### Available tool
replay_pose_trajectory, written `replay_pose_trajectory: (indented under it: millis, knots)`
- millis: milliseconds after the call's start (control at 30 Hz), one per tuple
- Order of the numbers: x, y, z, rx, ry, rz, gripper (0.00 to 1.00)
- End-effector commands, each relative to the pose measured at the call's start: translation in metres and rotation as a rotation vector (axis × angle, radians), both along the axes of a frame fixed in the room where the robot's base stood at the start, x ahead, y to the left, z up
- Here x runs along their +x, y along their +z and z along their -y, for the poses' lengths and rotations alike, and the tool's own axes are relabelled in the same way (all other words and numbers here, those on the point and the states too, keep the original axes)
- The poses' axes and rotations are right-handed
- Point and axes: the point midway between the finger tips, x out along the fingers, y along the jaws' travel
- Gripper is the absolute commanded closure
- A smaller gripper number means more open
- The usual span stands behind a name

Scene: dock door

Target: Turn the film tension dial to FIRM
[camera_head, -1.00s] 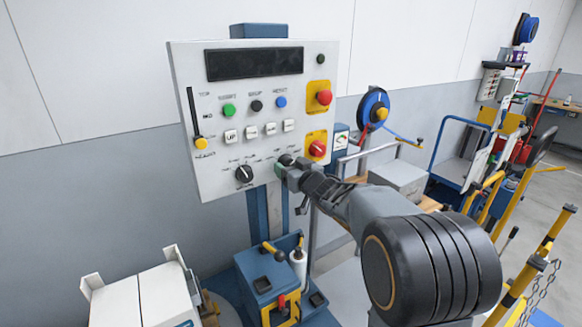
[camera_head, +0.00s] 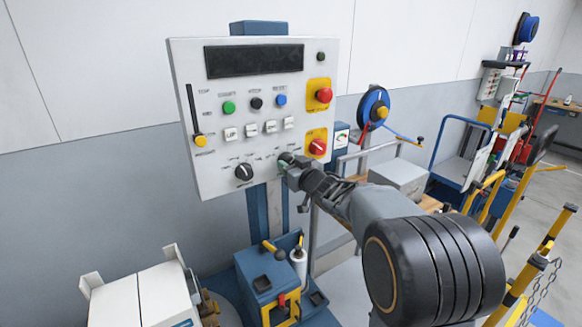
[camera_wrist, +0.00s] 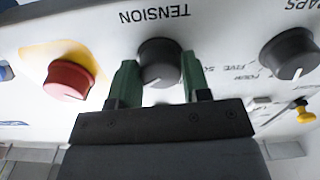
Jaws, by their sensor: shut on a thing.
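The film tension dial (camera_wrist: 160,62) is a dark round knob on the pale control panel (camera_head: 225,110), below the word TENSION, which appears upside down in the wrist view. My gripper (camera_wrist: 160,82) has its two green fingers on either side of the dial and is shut on it. In the head view my gripper (camera_head: 287,165) is at the panel's lower right and covers most of the dial. The labels around the dial are hidden or too small to read, so I cannot tell its setting.
A similar black dial (camera_head: 243,173) sits to the left on the panel. A red rotary switch (camera_head: 317,147) on yellow is just above right of my gripper, with a red button (camera_head: 324,97) higher. A blue machine (camera_head: 262,285) stands below the panel.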

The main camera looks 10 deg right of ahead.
Motion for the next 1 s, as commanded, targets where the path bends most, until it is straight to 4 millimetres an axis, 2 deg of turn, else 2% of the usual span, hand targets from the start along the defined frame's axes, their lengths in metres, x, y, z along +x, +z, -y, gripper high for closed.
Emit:
replay_pose_trajectory:
  millis: [600, 1000]
  knots:
    - [0.0002, -0.0017, 0.0009, -0.433, 0.000, 0.143, 0.80]
    - [0.0004, 0.0001, 0.0012, -0.580, -0.001, 0.189, 0.80]
